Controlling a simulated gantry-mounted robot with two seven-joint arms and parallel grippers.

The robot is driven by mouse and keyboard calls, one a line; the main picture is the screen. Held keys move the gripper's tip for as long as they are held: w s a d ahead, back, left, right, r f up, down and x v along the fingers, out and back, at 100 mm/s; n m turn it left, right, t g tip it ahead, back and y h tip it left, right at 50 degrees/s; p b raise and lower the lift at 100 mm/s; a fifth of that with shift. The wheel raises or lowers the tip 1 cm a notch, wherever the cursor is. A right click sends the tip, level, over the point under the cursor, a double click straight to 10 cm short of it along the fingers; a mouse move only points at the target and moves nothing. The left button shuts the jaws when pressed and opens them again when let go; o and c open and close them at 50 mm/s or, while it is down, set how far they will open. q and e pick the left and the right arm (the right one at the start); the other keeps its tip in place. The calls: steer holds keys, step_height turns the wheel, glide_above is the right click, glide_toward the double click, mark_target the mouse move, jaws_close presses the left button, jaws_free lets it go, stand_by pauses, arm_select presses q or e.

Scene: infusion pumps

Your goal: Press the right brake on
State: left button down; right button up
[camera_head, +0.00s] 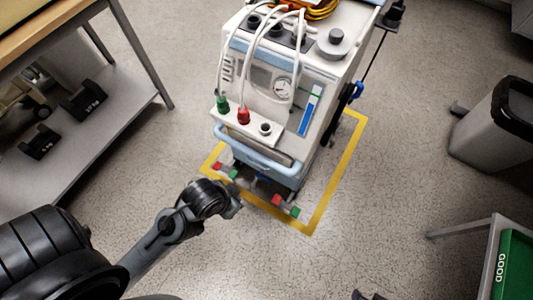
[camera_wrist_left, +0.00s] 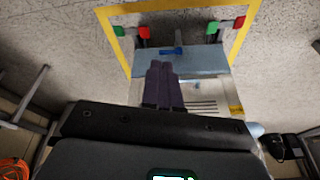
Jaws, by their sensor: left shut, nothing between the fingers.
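The pump cart (camera_head: 262,160) stands with its front towards me. Low at its front are two pedal pairs. The right pair has a red pedal (camera_head: 277,199) and a green pedal (camera_head: 295,211); the left pair has a red pedal (camera_head: 217,166) and a green pedal (camera_head: 234,174). The left wrist view appears turned round, with the right pair's green (camera_wrist_left: 118,31) and red (camera_wrist_left: 144,33) pedals at upper left. My left gripper (camera_head: 238,204) is shut and empty, in front of the cart between the pairs, apart from the pedals. A dark part at the bottom edge may be my right gripper (camera_head: 368,296).
A yellow floor outline (camera_head: 343,165) surrounds the cart's base. A shelf table (camera_head: 120,113) is at left, a grey bin (camera_head: 492,135) at right. A green "GOOD" tray (camera_head: 515,265) is on a table at lower right.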

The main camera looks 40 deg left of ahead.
stand_by(0.3)
arm_select(q)
steer(key=w+d+f+n+g+p, duration=0.1)
steer(key=d+f+n+p, duration=0.15)
steer(key=f, duration=0.65)
steer(key=d+f+n+g+p, duration=0.15)
steer(key=d+f+p, duration=0.25)
steer(key=f, duration=0.6)
steer(key=w+r+t+p, duration=0.1)
steer(key=w+r+p, duration=0.1)
steer(key=w, duration=0.3)
steer(key=w+d+r+t+y+p, duration=0.1)
steer(key=w+r+p, duration=0.2)
steer(key=w+p, duration=0.2)
steer(key=shift+w+d+r+m, duration=0.2)
steer(key=shift+w+d+m, duration=0.1)
steer(key=shift+w, duration=0.15)
